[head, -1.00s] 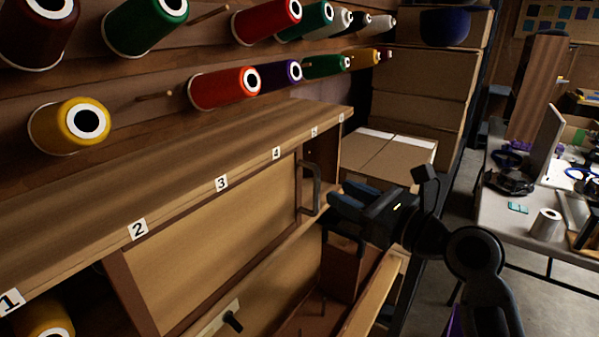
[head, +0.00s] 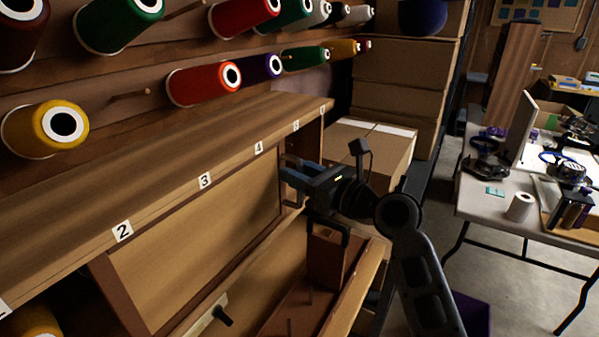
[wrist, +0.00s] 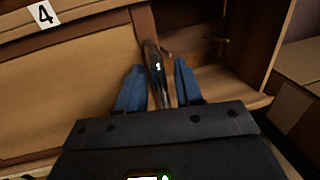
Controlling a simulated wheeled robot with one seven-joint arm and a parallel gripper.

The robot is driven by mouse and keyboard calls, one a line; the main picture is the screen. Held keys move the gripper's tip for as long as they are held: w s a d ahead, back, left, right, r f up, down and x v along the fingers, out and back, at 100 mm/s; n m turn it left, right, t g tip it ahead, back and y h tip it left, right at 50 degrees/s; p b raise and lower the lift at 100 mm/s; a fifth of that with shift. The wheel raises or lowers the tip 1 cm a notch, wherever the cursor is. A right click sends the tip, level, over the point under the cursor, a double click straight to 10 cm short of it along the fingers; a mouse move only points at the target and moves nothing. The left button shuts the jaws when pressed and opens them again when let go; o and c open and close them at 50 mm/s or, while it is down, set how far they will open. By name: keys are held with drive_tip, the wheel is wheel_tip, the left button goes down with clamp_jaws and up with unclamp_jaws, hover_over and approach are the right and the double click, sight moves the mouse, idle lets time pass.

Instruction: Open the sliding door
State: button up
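The sliding door (head: 200,248) is a light wooden panel with a darker frame, set in the cabinet under labels 2 to 4. Openings show to its left and to its right. Its dark curved handle (wrist: 157,75) stands on the door's right frame, and my gripper mostly hides it in the head view. My gripper (head: 284,181) is at the handle, coming from the right. In the wrist view its two blue fingers (wrist: 160,70) are apart, one on each side of the handle. Narrow gaps seem to show beside the handle, so it does not look clamped.
Thread spools (head: 204,83) hang on pegs above the numbered ledge (head: 160,195). An open wooden drawer (head: 350,290) juts out below my gripper. Cardboard boxes (head: 375,150) stand behind it. A cluttered table (head: 480,205) is at the right, with bare floor beneath.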

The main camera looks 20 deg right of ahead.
clamp_jaws()
drive_tip(key=shift+d, duration=0.1)
idle(0.4)
drive_tip(key=w+d, duration=0.8)
drive_tip(key=d, duration=0.2)
drive_tip(key=shift+d, duration=0.35)
unclamp_jaws()
drive_tip(key=shift+s, duration=0.1)
